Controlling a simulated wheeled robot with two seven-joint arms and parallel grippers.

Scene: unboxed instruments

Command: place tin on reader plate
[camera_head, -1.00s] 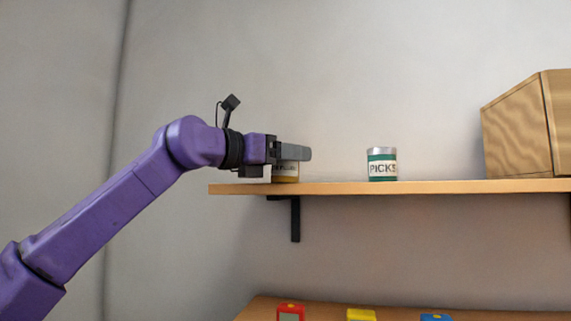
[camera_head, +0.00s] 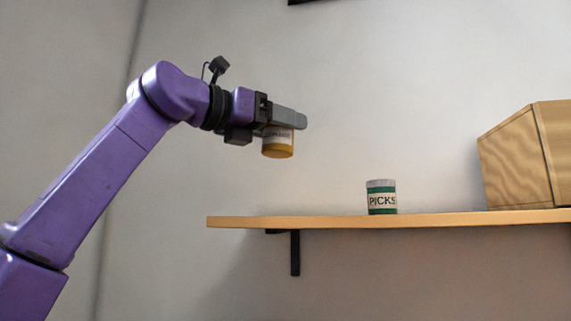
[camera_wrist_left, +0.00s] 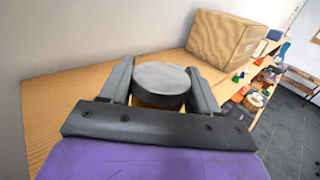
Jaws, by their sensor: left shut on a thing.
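My left gripper (camera_head: 290,122) is shut on a yellow tin (camera_head: 278,148) with a pale label and holds it upright in the air above the left end of the shelf. The label's text is not readable. In the left wrist view the tin's grey lid (camera_wrist_left: 161,78) sits between the two fingers. A green tin (camera_head: 382,204) labelled PICKS stands on the shelf to the right. The reader plate cannot be made out in these frames. My right gripper is not in view.
The wooden shelf (camera_head: 300,222) has free room left of the PICKS tin. A wooden box (camera_head: 515,160) stands at its right end. In the left wrist view, several small coloured objects (camera_wrist_left: 250,98) lie beyond the shelf, too small to identify.

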